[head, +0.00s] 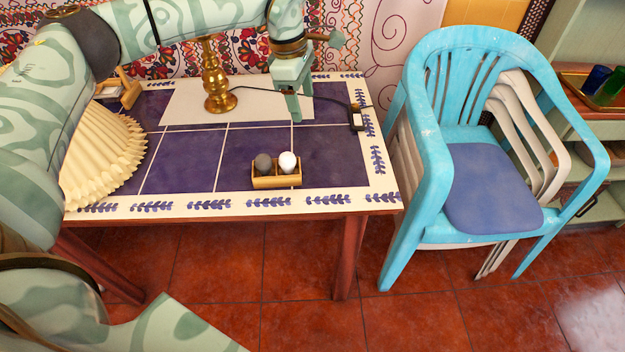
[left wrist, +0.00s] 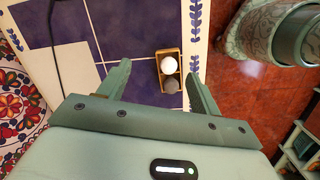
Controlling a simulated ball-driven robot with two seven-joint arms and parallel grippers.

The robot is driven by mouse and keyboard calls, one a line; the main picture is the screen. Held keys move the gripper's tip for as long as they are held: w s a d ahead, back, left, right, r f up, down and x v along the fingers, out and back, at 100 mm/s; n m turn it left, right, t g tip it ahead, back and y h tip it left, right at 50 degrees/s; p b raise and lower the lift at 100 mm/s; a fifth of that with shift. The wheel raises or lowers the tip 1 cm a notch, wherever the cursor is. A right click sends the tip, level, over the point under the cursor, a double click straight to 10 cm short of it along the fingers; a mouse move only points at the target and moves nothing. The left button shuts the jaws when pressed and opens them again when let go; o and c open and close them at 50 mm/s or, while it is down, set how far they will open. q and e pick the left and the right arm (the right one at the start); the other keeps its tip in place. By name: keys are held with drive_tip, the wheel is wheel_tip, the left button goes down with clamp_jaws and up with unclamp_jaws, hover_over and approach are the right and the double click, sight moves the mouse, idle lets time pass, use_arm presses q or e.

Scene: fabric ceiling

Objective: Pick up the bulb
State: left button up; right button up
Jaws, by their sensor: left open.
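The white bulb (head: 287,161) sits in the right half of a small wooden holder (head: 277,182) near the table's front edge. A dark grey round object (head: 263,163) sits beside it in the left half. My left gripper (head: 297,118) hangs above the table, behind the holder and apart from it. In the left wrist view the bulb (left wrist: 168,65) and the dark object (left wrist: 172,85) show ahead of the open, empty fingers (left wrist: 158,70), closer to the right finger. My right gripper is not in view.
The tiled table (head: 330,200) also bears a brass lamp base (head: 214,85), a pleated cream shade (head: 105,160) and a dark cord with a switch (head: 356,118). Blue tiles around the holder are clear. A blue chair (head: 430,190) stands close to the table's right side.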

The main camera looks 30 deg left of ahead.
use_arm(q)
drive_tip(key=a+m+y, duration=0.1)
drive_tip(key=a, duration=0.1)
drive_tip(key=m+g+b, duration=0.1)
drive_tip(key=m+b, duration=0.1)
drive_tip(key=b, duration=0.2)
approach(288, 155)
drive_tip(key=f, duration=0.3)
drive_tip(key=w+f, duration=0.1)
drive_tip(key=f, duration=0.1)
drive_tip(key=shift+d+f, duration=0.1)
drive_tip(key=shift+f, duration=0.1)
drive_tip(key=f, duration=0.2)
drive_tip(key=f+b, duration=0.1)
drive_tip(key=f, duration=0.1)
drive_tip(key=f+b, duration=0.1)
drive_tip(key=f, duration=0.1)
drive_tip(key=shift+s, duration=0.35)
drive_tip(key=shift+r, duration=0.25)
drive_tip(key=shift+c, duration=0.5)
clamp_jaws()
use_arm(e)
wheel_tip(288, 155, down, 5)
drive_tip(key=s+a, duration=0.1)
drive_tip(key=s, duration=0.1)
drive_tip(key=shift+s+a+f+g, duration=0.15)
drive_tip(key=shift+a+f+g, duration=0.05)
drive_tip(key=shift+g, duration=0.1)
